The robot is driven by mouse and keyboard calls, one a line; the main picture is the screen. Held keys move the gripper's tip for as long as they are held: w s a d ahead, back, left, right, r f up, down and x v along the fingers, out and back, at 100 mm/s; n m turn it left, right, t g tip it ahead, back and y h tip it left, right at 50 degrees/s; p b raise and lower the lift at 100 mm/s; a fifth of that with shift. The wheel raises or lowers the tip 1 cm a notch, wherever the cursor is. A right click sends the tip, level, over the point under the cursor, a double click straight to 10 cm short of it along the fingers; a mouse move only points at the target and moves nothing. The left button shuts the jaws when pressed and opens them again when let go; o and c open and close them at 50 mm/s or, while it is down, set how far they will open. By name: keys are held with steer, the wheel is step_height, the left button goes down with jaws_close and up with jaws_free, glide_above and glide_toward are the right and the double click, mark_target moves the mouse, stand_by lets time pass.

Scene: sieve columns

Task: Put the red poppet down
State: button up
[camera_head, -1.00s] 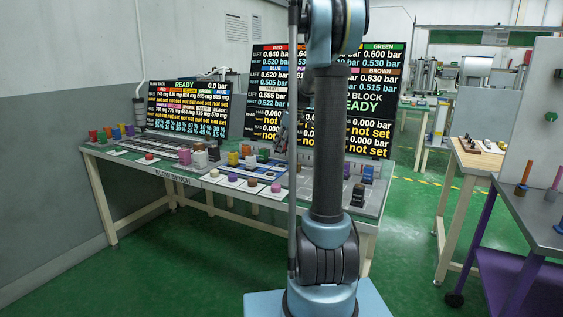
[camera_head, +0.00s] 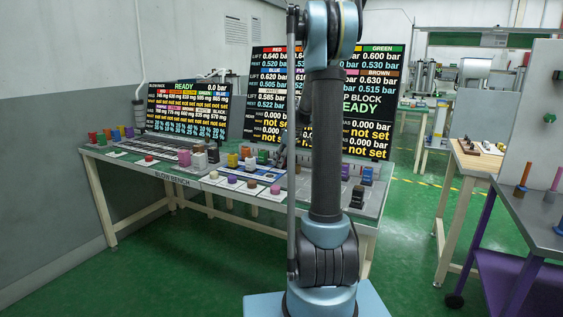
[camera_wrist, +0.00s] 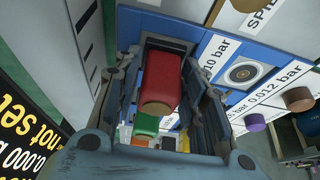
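In the wrist view the red poppet (camera_wrist: 165,76) is large and close, between the two fingers of my gripper (camera_wrist: 161,68). The fingers appear shut on its sides, though the contact on the left is in shadow. Below it in the picture are a green poppet (camera_wrist: 147,124) and an orange one, apart from it. In the head view my gripper (camera_head: 282,154) is low over the bench (camera_head: 172,176), right of the poppet row. The red poppet in it cannot be made out there, and the surface under it is hidden.
Blue slots with pressure labels (camera_wrist: 243,73) lie right of the fingers in the wrist view, with a purple poppet (camera_wrist: 254,122) and a brown poppet (camera_wrist: 297,98) beyond. A dark display board (camera_head: 370,110) stands close behind the gripper. Several poppets and cards crowd the bench front.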

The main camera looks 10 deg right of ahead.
steer(key=shift+o, duration=1.1)
steer(key=v, duration=1.1)
steer(key=s+a+m+h, duration=0.1)
steer(key=s+a+m, duration=0.2)
steer(key=s, duration=0.9)
steer(key=s+f+m+h, duration=0.1)
steer(key=s+f, duration=0.4)
steer(key=s, duration=0.5)
steer(key=s+f+m+h, duration=0.1)
steer(key=s+f+m, duration=0.3)
steer(key=s, duration=0.5)
steer(key=s+f+m, duration=0.2)
steer(key=s+f, duration=0.6)
steer(key=s, duration=0.2)
steer(key=shift+s+f+m+g+h, duration=0.2)
steer(key=shift+s+m+g+h, duration=0.1)
steer(key=shift+s+h, duration=0.1)
steer(key=shift+a, duration=0.1)
steer(key=shift+c, duration=0.2)
